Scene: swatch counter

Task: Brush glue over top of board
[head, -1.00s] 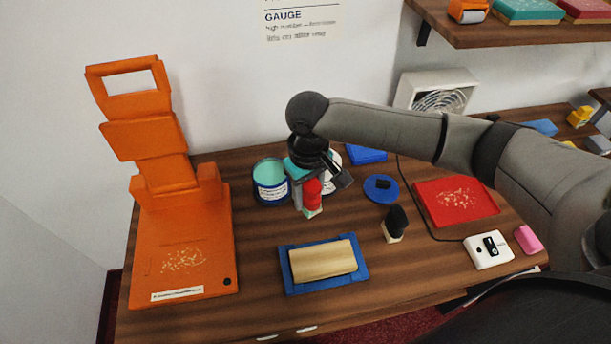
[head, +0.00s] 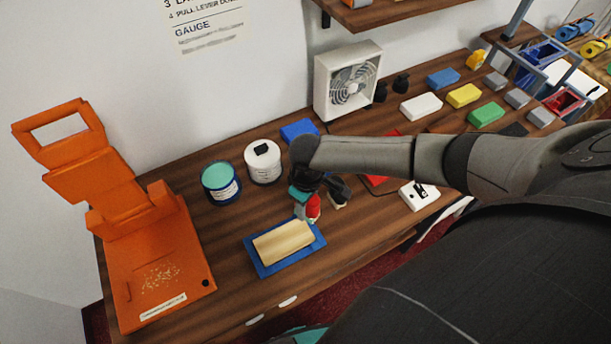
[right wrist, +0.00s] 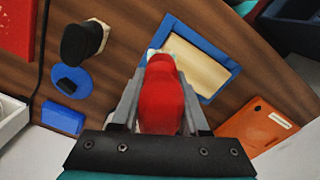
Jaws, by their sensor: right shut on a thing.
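My right gripper (head: 307,205) is shut on a red-handled brush (head: 314,207). In the right wrist view the red handle (right wrist: 162,95) stands between the fingers, with only a little of its pale lower end showing. The tan board (head: 284,242) lies in a blue tray (head: 262,270); both show in the right wrist view, the board (right wrist: 195,65) just beyond the brush. The brush is by the tray's far right corner; I cannot tell whether it touches. My left gripper is not in view.
A white lidded pot (head: 263,165) stands beside the glue pot. An orange press (head: 160,270) fills the left side. The right wrist view shows a blue lid (right wrist: 70,82) and a black-knobbed tool (right wrist: 82,42). A fan (head: 348,85) stands behind. Wood around the tray is clear.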

